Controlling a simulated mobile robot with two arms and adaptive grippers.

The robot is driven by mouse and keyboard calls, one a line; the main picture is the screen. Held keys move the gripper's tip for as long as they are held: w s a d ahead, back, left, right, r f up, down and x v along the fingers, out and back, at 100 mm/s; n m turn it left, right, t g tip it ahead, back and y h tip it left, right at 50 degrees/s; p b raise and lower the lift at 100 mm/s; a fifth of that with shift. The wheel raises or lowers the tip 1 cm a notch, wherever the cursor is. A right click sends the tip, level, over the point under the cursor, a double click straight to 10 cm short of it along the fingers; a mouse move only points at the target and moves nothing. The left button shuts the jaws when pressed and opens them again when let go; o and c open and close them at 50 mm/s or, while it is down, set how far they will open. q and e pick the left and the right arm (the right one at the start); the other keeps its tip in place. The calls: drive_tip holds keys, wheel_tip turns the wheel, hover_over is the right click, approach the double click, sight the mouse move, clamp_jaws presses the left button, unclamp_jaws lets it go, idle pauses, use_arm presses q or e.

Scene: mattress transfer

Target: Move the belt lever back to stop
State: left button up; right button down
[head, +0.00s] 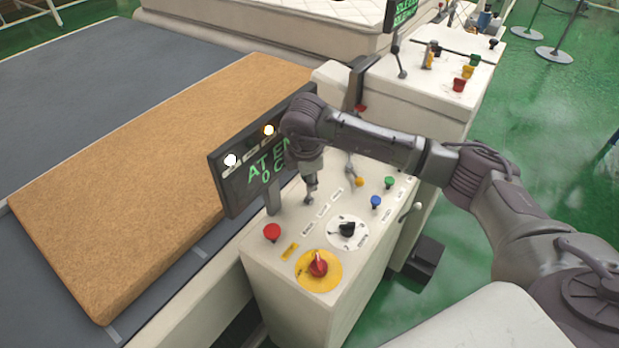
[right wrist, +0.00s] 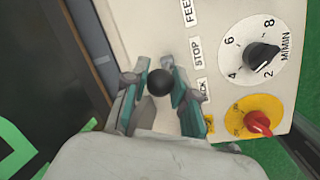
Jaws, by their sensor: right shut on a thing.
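The belt lever's black ball knob (right wrist: 160,82) shows in the right wrist view between the fingers of my right gripper (right wrist: 158,92). The gripper is shut on it. The printed STOP label (right wrist: 197,52) is beside the knob, with FEED (right wrist: 188,12) above it and a partly covered BACK label (right wrist: 203,88) below. The knob appears about level with the stretch between STOP and BACK; its exact position is unclear from this angle. In the head view my right gripper (head: 310,192) points down onto the control console (head: 262,263) and hides the lever. My left gripper is not in view.
A tilted screen (head: 240,190) with two lit lamps stands just left of my gripper. The console carries a red button (head: 272,232), a speed dial (head: 347,230) and a red-and-yellow switch (head: 318,265). A brown mattress slab (head: 140,180) lies on the grey belt (head: 90,80).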

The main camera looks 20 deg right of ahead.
drive_tip(key=shift+r, duration=0.1)
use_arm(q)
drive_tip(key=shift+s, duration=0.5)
use_arm(e)
drive_tip(key=c, duration=0.9)
unclamp_jaws()
drive_tip(key=v, duration=1.2)
